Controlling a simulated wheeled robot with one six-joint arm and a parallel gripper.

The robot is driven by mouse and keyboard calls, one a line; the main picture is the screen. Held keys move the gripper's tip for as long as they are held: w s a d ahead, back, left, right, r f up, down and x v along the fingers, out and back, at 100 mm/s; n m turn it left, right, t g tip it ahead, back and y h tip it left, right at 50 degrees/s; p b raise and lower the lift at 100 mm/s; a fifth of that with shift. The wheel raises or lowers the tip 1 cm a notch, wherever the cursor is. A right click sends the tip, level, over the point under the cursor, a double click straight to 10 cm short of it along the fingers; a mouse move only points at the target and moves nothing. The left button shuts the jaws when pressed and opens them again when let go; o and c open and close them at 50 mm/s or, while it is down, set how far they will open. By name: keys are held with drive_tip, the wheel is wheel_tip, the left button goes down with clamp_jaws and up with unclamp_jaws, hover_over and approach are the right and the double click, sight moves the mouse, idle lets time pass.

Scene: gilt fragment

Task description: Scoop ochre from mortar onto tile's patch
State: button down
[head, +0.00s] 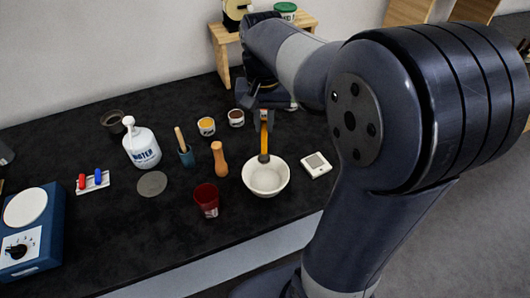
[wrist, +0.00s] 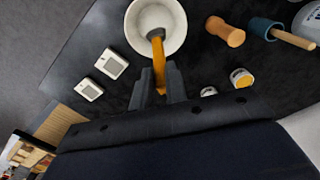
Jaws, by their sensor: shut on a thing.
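My gripper (head: 264,112) is shut on an orange-yellow handled scoop (head: 264,140) with a dark end. It also shows in the wrist view (wrist: 161,80), its two fingers on either side of the handle. The white mortar bowl (head: 266,187) stands upright below the scoop. The scoop's dark end is at the bowl's far rim in the head view and over its opening in the wrist view; I cannot tell whether it touches. No ochre is clearly visible in the bowl. A white square tile (head: 316,165) with a grey patch lies right of the bowl. The wrist view shows two such tiles (wrist: 112,63) (wrist: 88,89).
A wooden pestle-like piece (head: 218,160), red cup (head: 206,200) and blue cup with a stick (head: 185,157) stand left of the bowl. Yellow (head: 206,127) and brown (head: 236,118) pots stand behind. A water bottle (head: 142,147) is farther left. The front table area is clear.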

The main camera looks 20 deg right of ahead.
sight(264, 142)
wheel_tip(264, 142, down, 8)
drive_tip(key=a+h+b, duration=0.1)
drive_tip(key=b, duration=0.2)
drive_tip(key=shift+w+g+b, duration=0.25)
drive_tip(key=shift+g+b, duration=0.05)
drive_tip(key=shift+b, duration=0.1)
idle(0.5)
drive_tip(key=shift+f+b, duration=0.4)
drive_tip(key=shift+f, duration=0.5)
idle(1.8)
drive_tip(key=shift+r, duration=0.1)
wheel_tip(264, 142, up, 7)
drive_tip(key=p, duration=0.6)
drive_tip(key=shift+s, duration=0.1)
idle(0.8)
